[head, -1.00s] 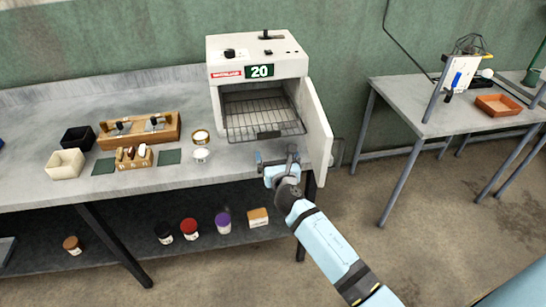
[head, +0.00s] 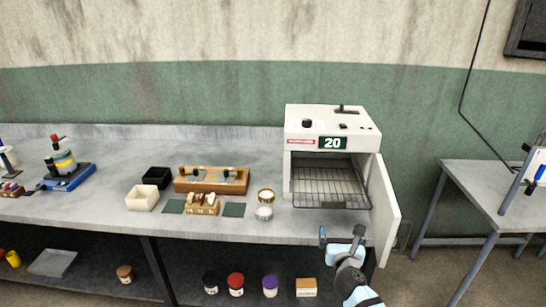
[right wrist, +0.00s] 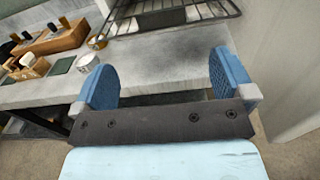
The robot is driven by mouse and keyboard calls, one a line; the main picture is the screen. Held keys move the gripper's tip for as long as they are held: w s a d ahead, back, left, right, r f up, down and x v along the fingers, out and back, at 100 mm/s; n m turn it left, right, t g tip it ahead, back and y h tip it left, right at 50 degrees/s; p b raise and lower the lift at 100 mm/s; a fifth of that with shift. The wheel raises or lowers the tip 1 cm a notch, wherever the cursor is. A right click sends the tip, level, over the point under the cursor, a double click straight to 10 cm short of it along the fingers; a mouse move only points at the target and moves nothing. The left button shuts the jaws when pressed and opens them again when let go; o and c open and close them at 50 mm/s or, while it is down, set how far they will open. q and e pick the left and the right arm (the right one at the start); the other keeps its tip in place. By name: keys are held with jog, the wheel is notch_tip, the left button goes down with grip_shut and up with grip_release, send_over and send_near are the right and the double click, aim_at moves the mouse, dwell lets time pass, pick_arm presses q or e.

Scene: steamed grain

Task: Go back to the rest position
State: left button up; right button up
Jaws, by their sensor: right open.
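My right gripper (head: 342,236) is in front of the bench edge, below the open oven. In the right wrist view my right gripper (right wrist: 168,80) has its two blue fingers spread wide with nothing between them. The white oven (head: 333,130) shows the number 20. Its door (head: 386,212) stands open to the right, and a wire rack (head: 330,188) sticks out of its mouth with nothing visible on it. My left gripper is in neither view.
The grey bench (head: 110,210) carries a wooden rack (head: 211,185), a white box (head: 142,198), a black box (head: 156,177), a gold-rimmed dish (head: 266,195) and a white-topped jar (head: 264,212). Several jars stand on the shelf below. Another table (head: 480,190) is at right.

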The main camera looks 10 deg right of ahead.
jog(key=s+a+f+m+g+y+p, duration=0.2)
jog(key=s+a+f+m, duration=0.1)
jog(key=s+m, duration=0.7)
jog(key=s+a+f+m+g+y+p, duration=0.2)
jog(key=s+a+f+m+y, duration=0.1)
jog(key=s+m, duration=0.7)
jog(key=s+a+f+m+g+y+p, duration=0.2)
jog(key=s+a+f+m, duration=0.2)
jog(key=s+m, duration=0.6)
jog(key=shift+s+a+f+y, duration=0.15)
jog(key=shift+s+a+y, duration=0.25)
jog(key=shift+s+a, duration=0.55)
